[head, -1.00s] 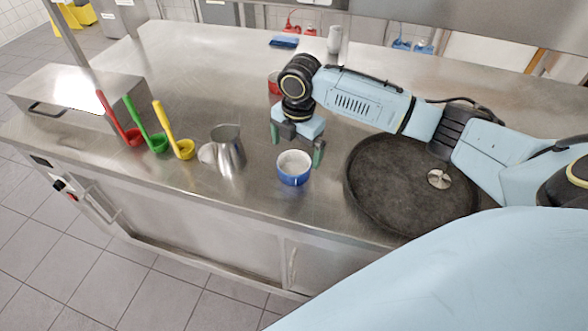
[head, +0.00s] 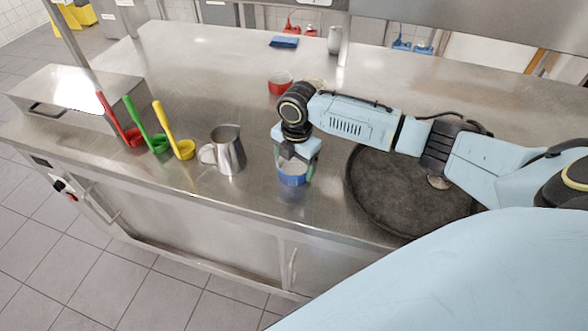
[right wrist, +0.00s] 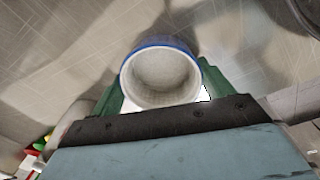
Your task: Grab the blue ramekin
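The blue ramekin (head: 292,180), white inside, stands upright near the front edge of the steel counter. My right gripper (head: 295,170) is over it with its green fingers down, one on each side. In the right wrist view the ramekin (right wrist: 161,77) sits between the two fingers, which appear to touch its outer wall on both sides. The gripper looks shut on it. The ramekin appears to rest on the counter. My left gripper is not in view.
A steel jug (head: 230,152) stands left of the ramekin. A round black tray (head: 400,190) lies to the right, under my right arm. Green (head: 157,142), red and yellow ladles are farther left. A red ramekin (head: 280,83) is behind my gripper.

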